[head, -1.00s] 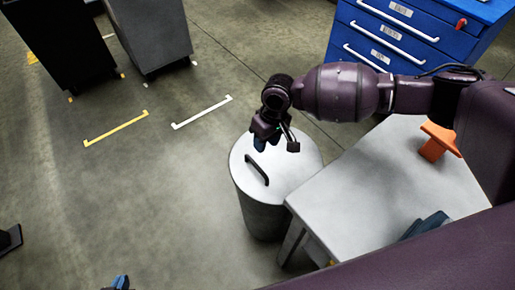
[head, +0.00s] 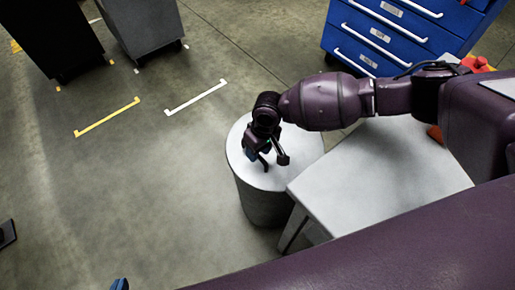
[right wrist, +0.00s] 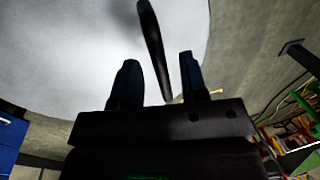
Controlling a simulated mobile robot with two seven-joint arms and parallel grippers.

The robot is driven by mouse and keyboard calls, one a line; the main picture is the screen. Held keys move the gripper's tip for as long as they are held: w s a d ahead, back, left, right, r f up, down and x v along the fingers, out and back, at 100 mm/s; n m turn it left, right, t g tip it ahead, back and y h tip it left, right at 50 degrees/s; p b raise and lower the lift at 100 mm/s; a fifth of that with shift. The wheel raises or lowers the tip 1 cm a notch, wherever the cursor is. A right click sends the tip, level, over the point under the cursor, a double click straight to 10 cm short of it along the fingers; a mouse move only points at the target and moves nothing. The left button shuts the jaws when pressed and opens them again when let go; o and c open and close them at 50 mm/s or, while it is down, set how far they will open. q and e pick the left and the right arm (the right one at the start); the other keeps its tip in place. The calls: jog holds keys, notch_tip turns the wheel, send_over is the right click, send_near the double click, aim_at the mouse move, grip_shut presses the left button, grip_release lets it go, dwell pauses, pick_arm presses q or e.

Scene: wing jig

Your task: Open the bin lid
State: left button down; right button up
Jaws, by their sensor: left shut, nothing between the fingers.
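The bin (head: 262,205) is a grey cylinder with a pale round lid (head: 300,150), which lies flat on it. The lid has a black bar handle, partly hidden by my right gripper in the head view. My right gripper (head: 260,156) is low over the lid at the handle. In the right wrist view the handle (right wrist: 153,45) passes between the two parted blue fingers of this gripper (right wrist: 158,75), with gaps on both sides. Only a blue fingertip of my left gripper (head: 120,284) shows at the bottom edge, away from the bin; it is shut and empty.
A pale table (head: 375,180) stands close to the bin's right side. A blue drawer cabinet (head: 395,35) is behind at the right. Dark cabinets (head: 140,35) stand at the back left. The floor left of the bin is clear, with yellow and white marks.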

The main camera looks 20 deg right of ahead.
grip_shut()
dwell(0.3)
